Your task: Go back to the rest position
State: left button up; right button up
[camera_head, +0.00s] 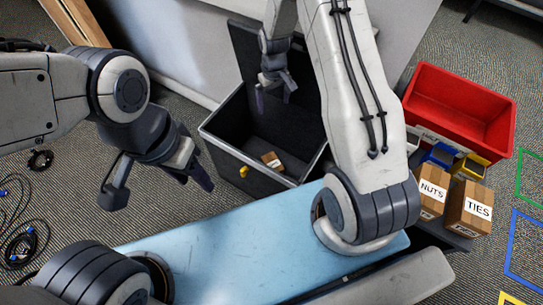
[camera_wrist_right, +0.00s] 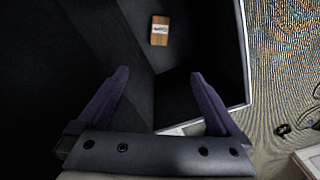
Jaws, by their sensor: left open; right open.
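My left gripper (camera_head: 160,188) hangs open and empty at the left, beside the dark bin and above the floor. My right gripper (camera_head: 275,95) is open over the dark open bin (camera_head: 213,143). In the right wrist view my right gripper (camera_wrist_right: 159,78) shows two spread purple fingers with nothing between them. A small brown box (camera_head: 271,160) with a white label lies inside the bin, apart from the fingers. The box also shows in the right wrist view (camera_wrist_right: 160,31). My right forearm hides part of the bin's right side.
A red bin (camera_head: 470,95) stands at the right. Cardboard boxes marked NUTS (camera_head: 432,192) and TIES (camera_head: 470,210) stand before it, near small blue (camera_head: 440,155) and yellow (camera_head: 468,168) bins. Coiled cables (camera_head: 22,240) lie on the left floor. Coloured outlines mark the right floor.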

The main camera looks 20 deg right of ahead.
jog(key=shift+r, duration=0.8)
jog(key=s+a+r+n, duration=0.2)
jog(key=s+a+r, duration=0.6)
jog(key=a+r, duration=0.45)
jog(key=s+a+r+n, duration=0.1)
jog(key=s+r, duration=0.2)
jog(key=s, duration=0.4)
jog(key=s+a+r+n+y, duration=0.1)
jog(key=s+r+n, duration=0.15)
jog(key=s, duration=0.45)
jog(key=s+a+r, duration=0.1)
jog(key=s+r, duration=0.2)
jog(key=s, duration=0.4)
notch_tip(320, 180, up, 25)
jog(key=p, duration=2.5)
jog(key=shift+a, duration=0.2)
